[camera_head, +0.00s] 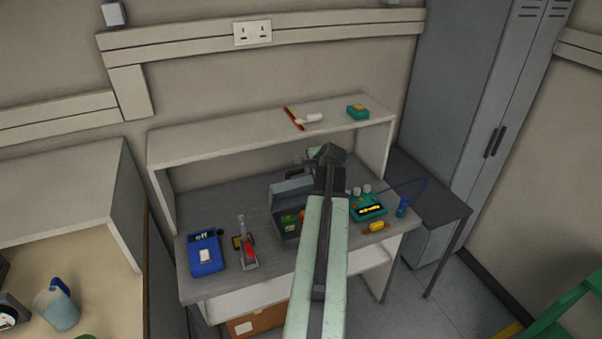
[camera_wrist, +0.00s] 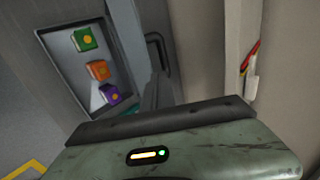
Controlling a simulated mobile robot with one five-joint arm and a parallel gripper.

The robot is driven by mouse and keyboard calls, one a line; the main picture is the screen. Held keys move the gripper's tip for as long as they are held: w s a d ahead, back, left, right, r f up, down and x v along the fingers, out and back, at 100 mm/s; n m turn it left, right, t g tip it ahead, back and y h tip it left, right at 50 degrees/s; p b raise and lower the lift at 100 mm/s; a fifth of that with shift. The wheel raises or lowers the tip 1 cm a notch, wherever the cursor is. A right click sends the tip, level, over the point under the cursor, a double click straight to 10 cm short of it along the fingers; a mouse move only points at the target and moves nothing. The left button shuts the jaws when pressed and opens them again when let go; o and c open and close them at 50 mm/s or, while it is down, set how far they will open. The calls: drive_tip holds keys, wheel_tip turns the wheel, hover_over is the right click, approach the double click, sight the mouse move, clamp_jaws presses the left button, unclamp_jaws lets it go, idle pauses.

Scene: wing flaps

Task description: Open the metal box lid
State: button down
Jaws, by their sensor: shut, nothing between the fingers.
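The grey metal box (camera_head: 285,232) stands on the workbench, left of my arm in the head view. Its lid (camera_head: 291,189) is raised at the back, and the inside shows. In the wrist view the open box (camera_wrist: 62,75) holds a green, an orange and a purple block. A dark handle (camera_wrist: 157,48) shows beside the box on a grey panel, apparently the lid. My gripper (camera_head: 326,156) is shut and empty, behind and right of the box in the head view. My arm hides the box's right side. The fingertips are hard to make out in the wrist view.
The blue device (camera_head: 206,254) and a red-handled tool (camera_head: 249,251) lie left of the box. A teal meter (camera_head: 368,207) and a yellow-orange item (camera_head: 375,227) lie right. The white shelf (camera_head: 240,140) stands over the bench's back, close to my gripper. A tall grey locker (camera_head: 465,110) stands right.

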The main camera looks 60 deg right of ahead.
sight(302, 172)
drive_tip(key=b+x, duration=0.7)
drive_tip(key=x, duration=0.3)
drive_tip(key=shift+s+a+f, duration=0.1)
